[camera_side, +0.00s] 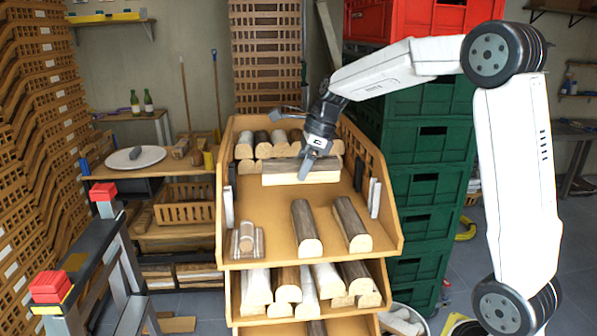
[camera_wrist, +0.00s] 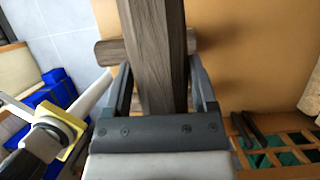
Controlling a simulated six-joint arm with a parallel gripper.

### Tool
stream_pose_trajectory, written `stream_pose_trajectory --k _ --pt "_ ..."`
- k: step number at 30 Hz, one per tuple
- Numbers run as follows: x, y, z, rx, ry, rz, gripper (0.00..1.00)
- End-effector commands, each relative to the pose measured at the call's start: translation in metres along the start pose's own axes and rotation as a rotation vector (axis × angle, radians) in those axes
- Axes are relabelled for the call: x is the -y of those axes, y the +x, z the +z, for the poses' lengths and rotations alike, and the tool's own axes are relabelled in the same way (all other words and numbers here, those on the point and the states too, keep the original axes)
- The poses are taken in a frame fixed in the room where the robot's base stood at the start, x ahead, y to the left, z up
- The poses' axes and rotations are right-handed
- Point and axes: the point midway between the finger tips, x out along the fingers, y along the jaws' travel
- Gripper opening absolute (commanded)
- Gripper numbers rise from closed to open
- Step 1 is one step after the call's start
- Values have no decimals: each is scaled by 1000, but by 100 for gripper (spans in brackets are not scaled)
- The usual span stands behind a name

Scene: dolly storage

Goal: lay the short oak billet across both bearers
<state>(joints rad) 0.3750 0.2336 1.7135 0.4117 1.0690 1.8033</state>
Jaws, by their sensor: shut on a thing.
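My gripper (camera_side: 306,172) is shut on a billet, reaching down over the back half of the dolly's top shelf. In the wrist view my gripper (camera_wrist: 160,95) has one finger on each side of a long grey-brown piece (camera_wrist: 158,55). Another rounded piece (camera_wrist: 111,51) crosses behind it; whether they touch cannot be told. Two dark-topped logs, a left one (camera_side: 305,228) and a right one (camera_side: 350,224), lie apart toward the shelf's front, seemingly the bearers.
The tan top shelf (camera_side: 268,215) has bare room around the two logs. Several stacked logs (camera_side: 262,148) stand behind the held billet. A small wooden piece (camera_side: 246,238) sits at front left. White uprights (camera_side: 228,205) and side walls bound the shelf. Green crates (camera_side: 425,185) stand right.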

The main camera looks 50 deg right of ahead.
Motion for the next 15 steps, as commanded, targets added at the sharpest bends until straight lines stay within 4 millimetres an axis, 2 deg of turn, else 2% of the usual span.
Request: stream_pose_trajectory --k 15 --pt "-29 -13 -55 0 1 -4 0"
